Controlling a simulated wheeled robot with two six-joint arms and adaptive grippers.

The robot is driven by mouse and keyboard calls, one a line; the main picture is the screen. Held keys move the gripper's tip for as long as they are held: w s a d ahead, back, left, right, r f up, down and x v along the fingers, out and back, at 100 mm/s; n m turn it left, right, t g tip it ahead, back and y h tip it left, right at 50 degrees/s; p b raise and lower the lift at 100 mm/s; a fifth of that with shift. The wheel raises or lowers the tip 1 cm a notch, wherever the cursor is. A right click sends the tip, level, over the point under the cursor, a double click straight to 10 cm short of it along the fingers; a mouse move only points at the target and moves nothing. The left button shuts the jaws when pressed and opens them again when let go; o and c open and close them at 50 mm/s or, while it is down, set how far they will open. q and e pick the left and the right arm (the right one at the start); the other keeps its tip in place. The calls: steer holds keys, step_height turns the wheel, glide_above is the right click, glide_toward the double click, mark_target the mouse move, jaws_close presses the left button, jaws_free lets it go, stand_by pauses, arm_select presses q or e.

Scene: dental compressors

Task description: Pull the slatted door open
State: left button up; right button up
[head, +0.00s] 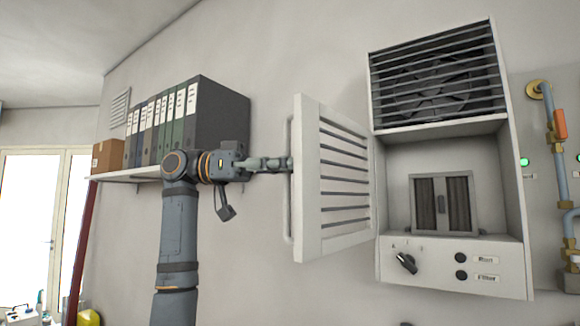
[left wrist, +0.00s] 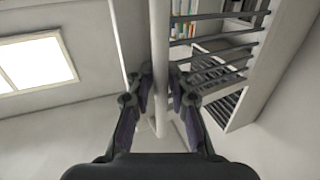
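The white slatted door (head: 340,185) stands swung open in the head view, hinged at its right edge beside the wall cabinet (head: 510,180). Its white vertical bar handle (head: 290,215) runs along the free left edge. My left gripper (head: 285,163) reaches the handle from the left at about mid-height. In the left wrist view the handle (left wrist: 159,45) runs between the fingertips of my left gripper (left wrist: 160,88), which press close on both sides of it. The cabinet's inside is exposed, with a dark filter block (head: 441,204). My right gripper is in neither view.
A shelf (head: 130,175) with several binders (head: 160,125) is on the wall behind my left arm. A fan grille (head: 435,80) sits above the opening, and a panel with a black knob (head: 405,262) below. Pipes (head: 560,190) run at the far right.

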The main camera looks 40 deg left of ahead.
arm_select(q)
steer(key=shift+s, duration=0.15)
steer(key=v, duration=1.2)
steer(key=shift+s, duration=0.1)
